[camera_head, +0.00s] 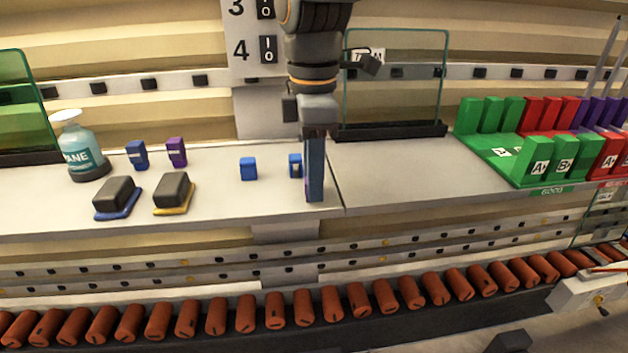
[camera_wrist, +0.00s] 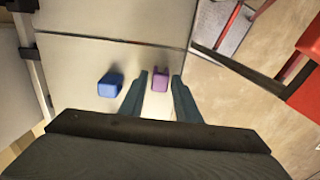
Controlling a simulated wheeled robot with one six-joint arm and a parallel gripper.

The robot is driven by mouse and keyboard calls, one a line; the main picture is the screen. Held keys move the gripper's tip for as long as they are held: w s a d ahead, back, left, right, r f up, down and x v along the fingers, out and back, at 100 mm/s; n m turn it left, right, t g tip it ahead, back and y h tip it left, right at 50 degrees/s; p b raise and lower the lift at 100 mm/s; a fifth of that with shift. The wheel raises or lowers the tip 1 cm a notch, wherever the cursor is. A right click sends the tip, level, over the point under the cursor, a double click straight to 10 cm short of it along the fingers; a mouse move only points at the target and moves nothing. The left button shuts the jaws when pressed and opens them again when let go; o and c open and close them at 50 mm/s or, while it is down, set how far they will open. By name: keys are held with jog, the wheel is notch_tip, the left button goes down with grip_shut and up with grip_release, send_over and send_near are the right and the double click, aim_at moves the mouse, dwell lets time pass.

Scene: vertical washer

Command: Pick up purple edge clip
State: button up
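My gripper (camera_head: 314,198) points down over the light table, just left of the seam between table sections. In the wrist view its two fingers (camera_wrist: 159,78) are open. A small purple clip (camera_wrist: 160,79) shows between the fingertips, with a gap on each side. My gripper hides that clip in the head view. A blue clip (camera_wrist: 110,85) lies left of the fingers in the wrist view, outside them; a blue clip (camera_head: 295,165) also shows beside my gripper in the head view. Another purple clip (camera_head: 177,152) stands farther left on the table.
A clear panel (camera_head: 395,85) stands behind. Coloured racks (camera_head: 520,145) are right. The right table section is bare. Orange rollers (camera_head: 275,310) run in front.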

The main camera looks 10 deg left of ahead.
jog(key=shift+f, duration=0.55)
grip_shut()
